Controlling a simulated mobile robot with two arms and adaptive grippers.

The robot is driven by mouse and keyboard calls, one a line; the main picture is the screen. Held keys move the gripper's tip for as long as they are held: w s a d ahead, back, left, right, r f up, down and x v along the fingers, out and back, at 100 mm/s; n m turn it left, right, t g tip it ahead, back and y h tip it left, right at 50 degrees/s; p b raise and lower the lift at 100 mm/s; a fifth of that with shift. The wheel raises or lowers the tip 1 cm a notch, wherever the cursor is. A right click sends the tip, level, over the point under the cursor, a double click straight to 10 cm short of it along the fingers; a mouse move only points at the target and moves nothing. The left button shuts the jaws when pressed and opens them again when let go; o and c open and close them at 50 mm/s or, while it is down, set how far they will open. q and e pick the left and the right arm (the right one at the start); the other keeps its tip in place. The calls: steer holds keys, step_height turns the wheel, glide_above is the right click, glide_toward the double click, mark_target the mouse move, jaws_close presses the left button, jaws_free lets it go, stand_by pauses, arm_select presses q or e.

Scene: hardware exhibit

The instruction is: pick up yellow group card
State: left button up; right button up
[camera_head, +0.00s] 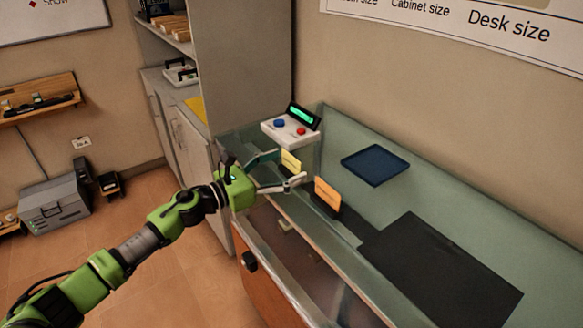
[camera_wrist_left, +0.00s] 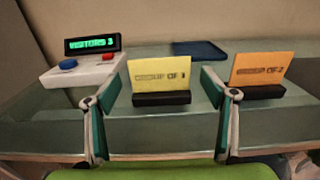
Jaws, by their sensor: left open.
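The yellow group card (camera_wrist_left: 160,72) stands upright in a black holder (camera_wrist_left: 161,98) on the glass counter in the left wrist view. Its text looks like "GROUP OF 3". It also shows in the head view (camera_head: 291,161), partly behind my gripper. My left gripper (camera_head: 290,168) is open and empty. Its fingers (camera_wrist_left: 160,87) reach toward the card, one on each side in the left wrist view, and I cannot tell if they touch it. My right gripper is in neither view.
An orange card (camera_head: 327,194) in a black holder stands to the right, close to the right finger. A white button box (camera_head: 290,131) with a green "VISITORS 3" display stands behind on the left. A blue tray (camera_head: 375,165) and a dark mat (camera_head: 440,270) lie further right.

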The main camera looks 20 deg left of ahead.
arm_select(q)
steer(key=shift+s+a, duration=0.1)
steer(key=c, duration=1.1)
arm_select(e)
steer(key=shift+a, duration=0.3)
arm_select(q)
steer(key=shift+r, duration=0.55)
steer(key=s+a+r+b, duration=0.3)
steer(key=r, duration=0.1)
steer(key=s+a+r+b, duration=0.3)
steer(key=a+r, duration=0.1)
steer(key=s+a+r+b, duration=0.3)
steer(key=shift+a+r+b, duration=0.25)
steer(key=shift+r+b, duration=0.05)
steer(key=shift+r, duration=0.1)
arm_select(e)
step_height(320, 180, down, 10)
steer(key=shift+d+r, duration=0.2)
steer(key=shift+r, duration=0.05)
